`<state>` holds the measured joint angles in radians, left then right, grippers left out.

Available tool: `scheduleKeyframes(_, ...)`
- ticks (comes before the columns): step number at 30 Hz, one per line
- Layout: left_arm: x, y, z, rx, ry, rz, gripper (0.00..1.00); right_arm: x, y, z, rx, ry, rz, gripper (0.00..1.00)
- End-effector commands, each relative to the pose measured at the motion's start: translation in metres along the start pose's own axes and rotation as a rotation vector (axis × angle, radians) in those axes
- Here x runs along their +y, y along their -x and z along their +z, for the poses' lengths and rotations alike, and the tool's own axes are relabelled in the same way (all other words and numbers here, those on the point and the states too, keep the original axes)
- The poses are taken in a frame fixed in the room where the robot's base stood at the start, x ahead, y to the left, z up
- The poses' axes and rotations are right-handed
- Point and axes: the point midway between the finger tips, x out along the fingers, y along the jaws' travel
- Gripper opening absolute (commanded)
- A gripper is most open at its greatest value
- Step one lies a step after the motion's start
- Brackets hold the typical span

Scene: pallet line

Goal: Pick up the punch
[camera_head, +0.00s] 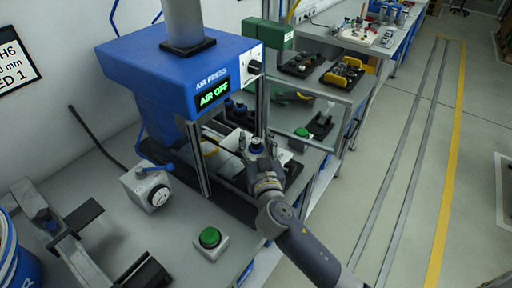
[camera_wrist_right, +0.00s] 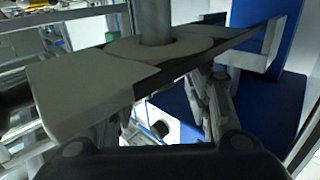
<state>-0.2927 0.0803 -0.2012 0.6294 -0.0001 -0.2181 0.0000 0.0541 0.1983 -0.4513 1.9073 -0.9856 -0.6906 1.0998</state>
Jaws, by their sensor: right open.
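I cannot pick out the punch for certain. In the wrist view a small dark round thing (camera_wrist_right: 160,129) shows on a white surface, in the gap between my fingers. My right gripper (camera_wrist_right: 165,115) is open and appears empty. In the head view my right arm reaches up from the lower right, and the right gripper (camera_head: 243,153) is at the press's front opening, its fingers partly hidden. In the wrist view a grey plate with a round post (camera_wrist_right: 157,22) crosses close in front of the fingers and hides part of them. My left gripper is not in view.
The blue air press (camera_head: 170,75) shows "AIR OFF", and its uprights stand close beside my right gripper. A green push button (camera_head: 210,238) and a grey box with a blue lever (camera_head: 146,188) stand on the bench. Dark parts trays (camera_head: 302,64) lie behind. The right floor is clear.

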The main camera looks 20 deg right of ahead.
Motion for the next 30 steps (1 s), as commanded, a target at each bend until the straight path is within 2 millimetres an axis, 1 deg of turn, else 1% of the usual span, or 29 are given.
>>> scheduleKeyframes(1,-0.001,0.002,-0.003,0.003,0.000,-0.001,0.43,0.000,-0.004,-0.001,0.001,0.000,0.000,0.46)
scheduleKeyframes(4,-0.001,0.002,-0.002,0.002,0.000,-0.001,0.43,0.000,-0.007,0.000,0.000,0.000,-0.001,0.46)
scheduleKeyframes(9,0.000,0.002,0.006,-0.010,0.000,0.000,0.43,0.000,-0.006,0.000,0.000,0.000,-0.001,0.46)
scheduleKeyframes(11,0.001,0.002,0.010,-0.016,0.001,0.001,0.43,0.000,-0.006,0.000,0.000,0.000,-0.001,0.32)
scheduleKeyframes(12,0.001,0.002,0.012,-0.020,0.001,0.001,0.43,0.000,-0.006,0.000,0.000,0.000,-0.001,0.23)
scheduleKeyframes(15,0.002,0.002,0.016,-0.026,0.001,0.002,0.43,0.000,-0.006,0.000,0.000,0.000,0.000,0.03)
scheduleKeyframes(23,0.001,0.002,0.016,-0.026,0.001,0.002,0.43,0.000,-0.006,-0.001,0.001,-0.001,0.000,0.03)
scheduleKeyframes(25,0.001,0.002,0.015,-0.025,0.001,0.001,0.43,0.000,-0.006,-0.005,0.003,-0.002,0.000,0.03)
scheduleKeyframes(29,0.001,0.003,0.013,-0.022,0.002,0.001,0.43,0.000,-0.006,-0.023,0.006,-0.005,0.000,0.03)
scheduleKeyframes(30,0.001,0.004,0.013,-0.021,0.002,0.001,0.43,0.000,-0.006,-0.032,0.007,-0.005,-0.001,0.03)
